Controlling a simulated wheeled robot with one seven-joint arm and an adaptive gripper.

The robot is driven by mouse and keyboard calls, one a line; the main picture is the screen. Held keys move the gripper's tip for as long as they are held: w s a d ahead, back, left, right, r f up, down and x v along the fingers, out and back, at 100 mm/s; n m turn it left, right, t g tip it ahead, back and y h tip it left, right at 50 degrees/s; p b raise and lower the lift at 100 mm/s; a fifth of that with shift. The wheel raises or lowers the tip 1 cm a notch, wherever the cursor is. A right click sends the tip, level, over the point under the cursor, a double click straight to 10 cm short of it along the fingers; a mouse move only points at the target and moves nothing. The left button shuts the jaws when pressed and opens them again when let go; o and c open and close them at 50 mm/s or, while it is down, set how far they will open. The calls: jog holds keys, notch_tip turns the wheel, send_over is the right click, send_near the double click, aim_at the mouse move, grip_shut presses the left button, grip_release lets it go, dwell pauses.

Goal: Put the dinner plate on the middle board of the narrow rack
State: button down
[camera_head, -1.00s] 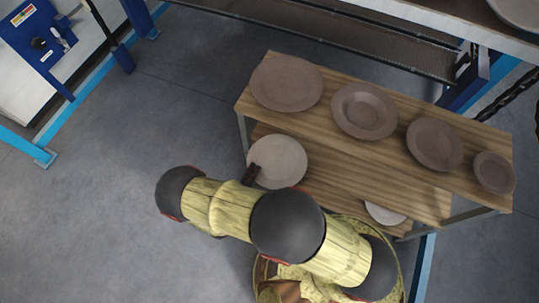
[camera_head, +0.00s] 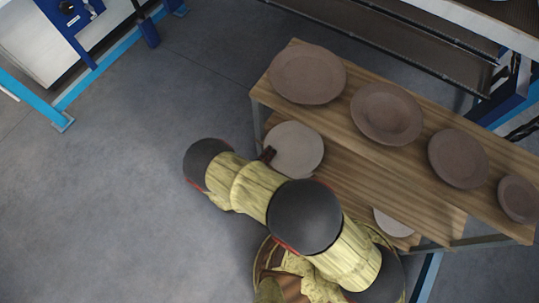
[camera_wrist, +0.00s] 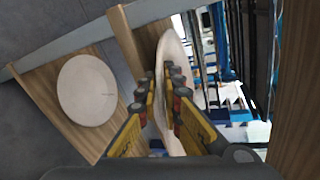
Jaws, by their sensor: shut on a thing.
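The dinner plate (camera_head: 296,148) is pale beige and round. In the head view it is at the left end of the narrow rack (camera_head: 345,140), partly under the top board's front edge. My gripper (camera_head: 269,153) is shut on its left rim. In the wrist view the gripper (camera_wrist: 166,88) has the plate (camera_wrist: 171,46) edge-on between its two yellow fingers. The plate is over or at a lower board; whether it touches that board I cannot tell. My arm hides part of the rack's front.
The top board carries several brown plates, the largest (camera_head: 308,74) at the left. Another pale plate (camera_head: 393,222) lies lower down at the right; a pale plate on a board (camera_wrist: 87,90) shows in the wrist view. Bare floor (camera_head: 120,200) lies left of the rack.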

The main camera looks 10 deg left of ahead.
jog(key=c, duration=2)
grip_release()
jog(key=shift+o, duration=0.2)
